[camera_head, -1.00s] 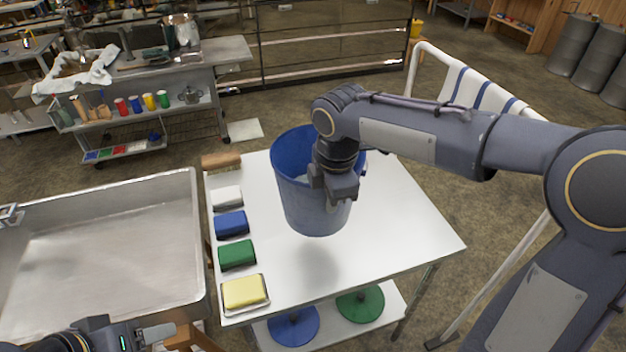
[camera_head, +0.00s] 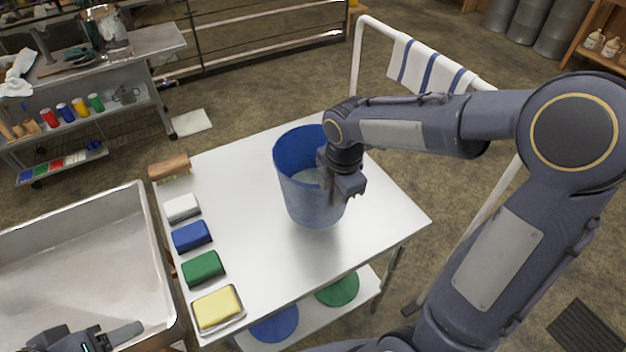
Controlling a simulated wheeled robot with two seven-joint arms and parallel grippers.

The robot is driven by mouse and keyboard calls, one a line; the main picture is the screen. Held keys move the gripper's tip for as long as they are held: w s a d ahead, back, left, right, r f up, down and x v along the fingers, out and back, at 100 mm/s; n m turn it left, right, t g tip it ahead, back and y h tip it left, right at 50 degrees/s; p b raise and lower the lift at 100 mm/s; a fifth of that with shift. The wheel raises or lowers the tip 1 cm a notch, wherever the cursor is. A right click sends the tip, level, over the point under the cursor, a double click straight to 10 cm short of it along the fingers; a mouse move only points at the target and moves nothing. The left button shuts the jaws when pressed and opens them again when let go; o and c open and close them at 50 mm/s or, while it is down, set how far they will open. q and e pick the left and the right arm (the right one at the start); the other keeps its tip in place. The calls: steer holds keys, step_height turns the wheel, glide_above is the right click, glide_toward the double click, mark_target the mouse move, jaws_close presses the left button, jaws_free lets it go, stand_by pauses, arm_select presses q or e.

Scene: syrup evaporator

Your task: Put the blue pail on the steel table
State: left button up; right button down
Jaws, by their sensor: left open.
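The blue pail (camera_head: 298,203) is upright over the middle of the steel table (camera_head: 255,262). I cannot tell for sure whether its base touches the top. My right gripper (camera_head: 340,190) is at the pail's right side, pointing down at its wall near the rim. Its fingertips are hidden against the pail, and it appears to hold the wall. My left gripper (camera_head: 118,337) is at the bottom left over the pan's edge, open and empty.
A sponge (camera_head: 218,306), green (camera_head: 203,268), blue (camera_head: 191,236) and white (camera_head: 182,208) blocks and a brush (camera_head: 169,168) line the table's left edge. A large metal pan (camera_head: 85,235) stands left. A towel rack (camera_head: 357,60) stands behind right. The table's right side is clear.

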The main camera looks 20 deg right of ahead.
step_height(320, 180, down, 6)
steer(key=d, duration=0.3)
steer(key=shift+s+f, duration=0.25)
steer(key=shift+s, duration=0.05)
steer(key=shift+f, duration=0.1)
steer(key=c, duration=2)
jaws_free()
steer(key=shift+s+f, duration=0.1)
steer(key=shift+c, duration=0.2)
steer(key=o, duration=0.4)
step_height(320, 180, up, 11)
steer(key=s, duration=0.1)
steer(key=s+a+r+m+t+y, duration=0.1)
steer(key=s+a+m+t, duration=0.1)
steer(key=s+m, duration=0.6)
steer(key=s+a+r+m+t+y, duration=0.1)
steer(key=s+a+m+t+y, duration=0.1)
steer(key=s+m, duration=0.5)
steer(key=a+m, duration=0.1)
steer(key=m, duration=0.5)
steer(key=shift+s+y, duration=0.3)
steer(key=shift+s, duration=0.1)
